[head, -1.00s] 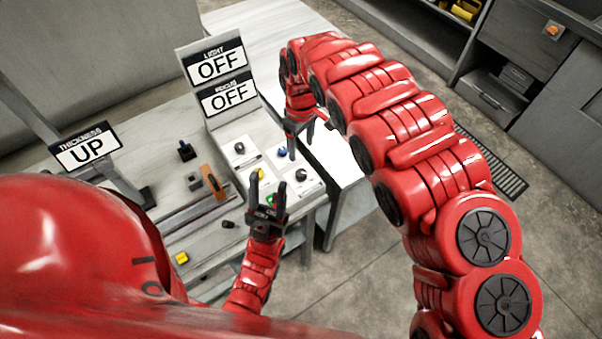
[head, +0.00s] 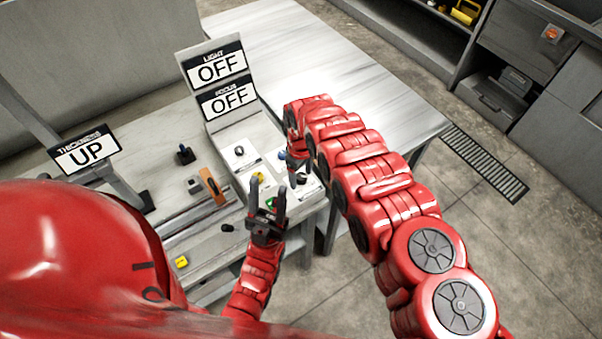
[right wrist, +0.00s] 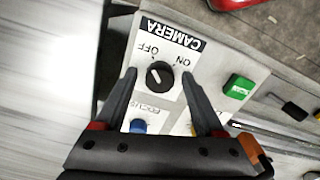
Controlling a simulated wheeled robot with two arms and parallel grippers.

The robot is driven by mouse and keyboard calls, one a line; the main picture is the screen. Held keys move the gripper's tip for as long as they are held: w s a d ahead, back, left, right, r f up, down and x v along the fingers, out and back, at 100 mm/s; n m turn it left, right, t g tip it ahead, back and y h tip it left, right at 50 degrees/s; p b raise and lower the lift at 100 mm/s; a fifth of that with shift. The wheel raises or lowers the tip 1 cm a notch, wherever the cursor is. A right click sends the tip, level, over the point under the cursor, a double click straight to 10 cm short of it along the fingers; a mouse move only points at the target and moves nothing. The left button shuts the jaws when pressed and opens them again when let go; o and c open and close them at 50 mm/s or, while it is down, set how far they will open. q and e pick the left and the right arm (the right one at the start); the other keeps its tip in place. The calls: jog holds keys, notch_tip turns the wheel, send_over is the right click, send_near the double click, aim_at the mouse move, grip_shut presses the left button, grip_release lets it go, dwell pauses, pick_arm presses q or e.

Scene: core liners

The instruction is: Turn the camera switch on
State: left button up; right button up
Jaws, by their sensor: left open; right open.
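The camera switch (right wrist: 160,75) is a round black knob on a white plate labelled CAMERA, upside down in the right wrist view. Its white mark points toward OFF. My right gripper (right wrist: 158,78) is open, with one fingertip on each side of the knob; I cannot tell whether they touch it. In the head view the right gripper (head: 299,172) is low over the panel's right part, and its arm partly hides the plate. My left gripper (head: 268,190) is open and empty, fingers up, in front of the panel.
Signs read LIGHT OFF (head: 217,67), FOCUS OFF (head: 228,98) and THICKNESS UP (head: 86,152). A green button (right wrist: 238,87) and a blue knob (right wrist: 139,126) are close to the camera switch. A black knob (head: 239,151) is farther left. The table behind (head: 300,50) is clear.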

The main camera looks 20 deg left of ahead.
grip_shut()
dwell(0.3)
jog(key=m+b, duration=0.2)
jog(key=shift+f+m, duration=0.2)
jog(key=shift+m, duration=0.1)
jog(key=m+b, duration=0.9)
jog(key=m, duration=0.1)
jog(key=shift+r+m, duration=0.15)
jog(key=shift+m, duration=0.25)
jog(key=shift+r+m, duration=0.1)
jog(key=shift+m, duration=2.1)
jog(key=shift+w, duration=0.1)
